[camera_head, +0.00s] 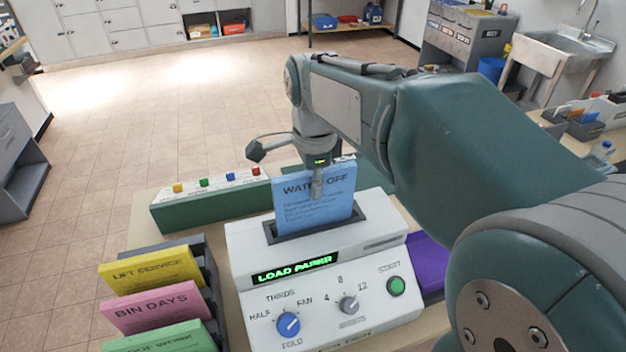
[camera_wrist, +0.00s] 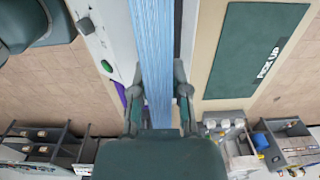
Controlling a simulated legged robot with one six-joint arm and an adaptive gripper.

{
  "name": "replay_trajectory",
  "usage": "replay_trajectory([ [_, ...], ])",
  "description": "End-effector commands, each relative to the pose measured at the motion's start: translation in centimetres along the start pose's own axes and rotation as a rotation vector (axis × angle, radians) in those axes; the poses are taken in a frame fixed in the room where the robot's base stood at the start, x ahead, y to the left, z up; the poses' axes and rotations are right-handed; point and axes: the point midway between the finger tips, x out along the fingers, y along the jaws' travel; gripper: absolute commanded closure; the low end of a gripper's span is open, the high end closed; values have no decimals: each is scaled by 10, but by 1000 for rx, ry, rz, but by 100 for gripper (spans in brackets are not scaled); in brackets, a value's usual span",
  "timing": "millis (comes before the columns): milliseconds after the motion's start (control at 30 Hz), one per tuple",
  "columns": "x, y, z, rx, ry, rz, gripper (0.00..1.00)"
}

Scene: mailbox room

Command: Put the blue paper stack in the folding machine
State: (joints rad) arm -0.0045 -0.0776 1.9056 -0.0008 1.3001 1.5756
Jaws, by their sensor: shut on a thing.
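The blue paper stack (camera_head: 312,196), printed "WATER OFF" with part of the word covered by my gripper, stands upright at the dark feed slot (camera_head: 270,235) of the white folding machine (camera_head: 248,252). Its lower edge is hidden in or behind the slot rim. My gripper (camera_head: 317,190) is shut on the stack from above. In the wrist view the fingers (camera_wrist: 158,95) press on both sides of the blue stack (camera_wrist: 152,50). The machine's display (camera_head: 294,270) reads "LOAD PAPER". A blue fold knob (camera_head: 288,324), a grey knob (camera_head: 348,305) and a green start button (camera_head: 396,286) are on its front.
A rack at left holds yellow (camera_head: 150,270), pink (camera_head: 158,305) and green (camera_head: 165,338) paper stacks. A green box with coloured buttons (camera_head: 205,205) stands behind. A purple item (camera_head: 428,262) lies right of the machine. A green "PICK UP" mat (camera_wrist: 255,50) shows in the wrist view.

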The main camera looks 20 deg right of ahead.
Motion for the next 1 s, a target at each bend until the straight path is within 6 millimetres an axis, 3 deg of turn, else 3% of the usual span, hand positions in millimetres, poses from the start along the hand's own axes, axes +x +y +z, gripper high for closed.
replay_trajectory([
  [500, 31, 0, 0, 0, 0, 0, 100],
  [867, 37, 0, 0, 0, 0, -2, 100],
  [900, 37, 0, 0, 0, 0, -2, 60],
  [967, 37, 0, 0, 0, 0, -2, 38],
  [1000, 37, 0, 0, 0, 0, -2, 38],
])
